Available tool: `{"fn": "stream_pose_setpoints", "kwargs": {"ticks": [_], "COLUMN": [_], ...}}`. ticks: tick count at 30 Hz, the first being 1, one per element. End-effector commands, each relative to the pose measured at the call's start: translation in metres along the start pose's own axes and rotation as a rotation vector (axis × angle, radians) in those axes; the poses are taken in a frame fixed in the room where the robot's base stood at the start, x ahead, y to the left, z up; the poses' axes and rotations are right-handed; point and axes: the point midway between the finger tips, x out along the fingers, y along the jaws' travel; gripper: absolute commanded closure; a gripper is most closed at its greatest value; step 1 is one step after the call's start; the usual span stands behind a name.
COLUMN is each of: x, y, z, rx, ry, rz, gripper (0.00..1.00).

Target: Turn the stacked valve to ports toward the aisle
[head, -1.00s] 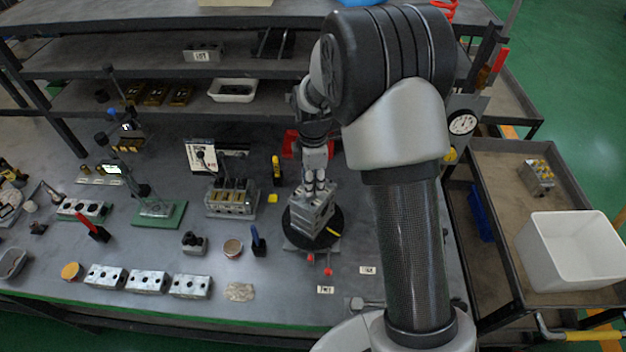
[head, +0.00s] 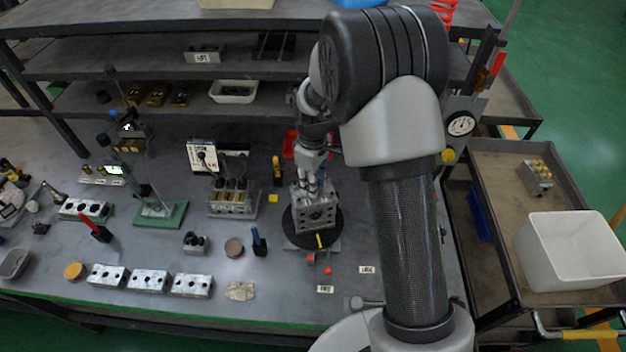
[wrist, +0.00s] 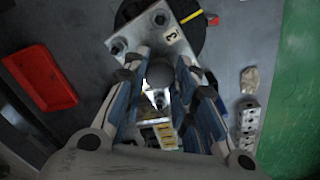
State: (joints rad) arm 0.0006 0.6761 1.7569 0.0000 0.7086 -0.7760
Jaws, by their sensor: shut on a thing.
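The stacked valve (head: 316,218) is a grey metal block stack on a round black turntable (head: 291,226). A face with several dark holes points toward the front edge of the bench. A yellow pointer (head: 319,241) shows at the turntable's front. My gripper (head: 314,188) reaches down from above and is shut on the top of the valve. In the wrist view my gripper (wrist: 160,72) has its fingers on either side of the block, whose top plate (wrist: 155,30) shows bolts and a "3" label. Its fingers hide part of the block.
A manifold with brass parts (head: 233,199) stands to the left. Several drilled blocks (head: 148,281) line the front edge. A red tray (wrist: 40,78) lies behind. A cart with a white bin (head: 568,250) stands right.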

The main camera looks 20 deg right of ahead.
Motion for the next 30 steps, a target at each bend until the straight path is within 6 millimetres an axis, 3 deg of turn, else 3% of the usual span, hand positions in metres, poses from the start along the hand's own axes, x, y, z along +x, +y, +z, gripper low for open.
{"fn": "stream_pose_setpoints", "kwargs": {"ticks": [13,30], "x": [-0.0005,-0.0003], "y": [0.0003,0.0003], "z": [-0.0002,-0.0003], "rx": [0.257,0.305], "ry": [0.001,0.001], "rz": [0.0,0.001], "gripper": [1.0,1.0]}}
